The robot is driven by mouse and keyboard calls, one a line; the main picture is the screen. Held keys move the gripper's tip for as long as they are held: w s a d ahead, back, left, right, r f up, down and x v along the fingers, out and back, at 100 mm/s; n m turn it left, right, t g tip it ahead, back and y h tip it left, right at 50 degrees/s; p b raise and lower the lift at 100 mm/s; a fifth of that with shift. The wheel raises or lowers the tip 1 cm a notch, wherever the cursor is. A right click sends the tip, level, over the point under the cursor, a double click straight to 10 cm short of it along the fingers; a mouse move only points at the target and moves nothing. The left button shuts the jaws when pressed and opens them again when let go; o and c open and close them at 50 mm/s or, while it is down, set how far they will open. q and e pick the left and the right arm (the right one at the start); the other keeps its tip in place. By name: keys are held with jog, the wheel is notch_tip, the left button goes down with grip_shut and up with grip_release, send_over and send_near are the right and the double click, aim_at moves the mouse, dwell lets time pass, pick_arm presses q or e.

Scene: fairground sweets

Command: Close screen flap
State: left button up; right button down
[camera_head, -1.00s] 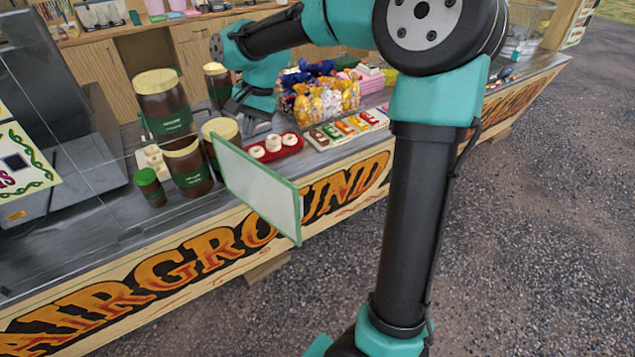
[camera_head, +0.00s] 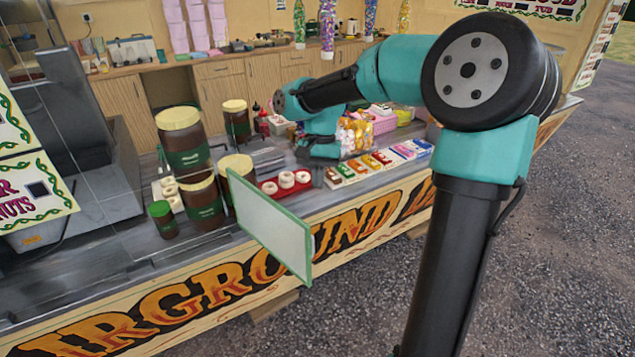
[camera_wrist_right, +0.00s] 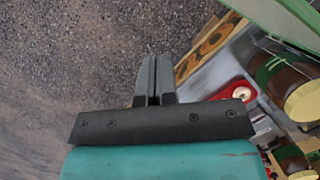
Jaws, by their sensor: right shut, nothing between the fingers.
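The screen flap is a clear panel with a green frame (camera_head: 272,238). It sticks out over the counter's front edge at an angle, hinged near the brown jars. In the right wrist view the flap's green edge (camera_wrist_right: 285,22) shows at the top right. My right gripper (camera_head: 318,178) is over the counter, right of the flap and beside the red tray. In the right wrist view my right gripper (camera_wrist_right: 153,75) has its fingers together with nothing between them, and it is apart from the flap. My left gripper is not in view.
Brown jars with cream lids (camera_head: 184,140) stand left of the flap. A red tray (camera_head: 268,187) of white doughnuts lies between flap and right gripper. Coloured boxes (camera_head: 378,160) and bagged sweets (camera_head: 356,136) lie right of it. The gravel in front is clear.

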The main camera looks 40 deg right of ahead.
jog(key=s+a+f, duration=0.3)
jog(key=a+f, duration=0.2)
jog(key=f, duration=0.3)
jog(key=shift+s+f, duration=0.2)
jog(key=shift+s, duration=0.05)
jog(key=shift+a, duration=0.3)
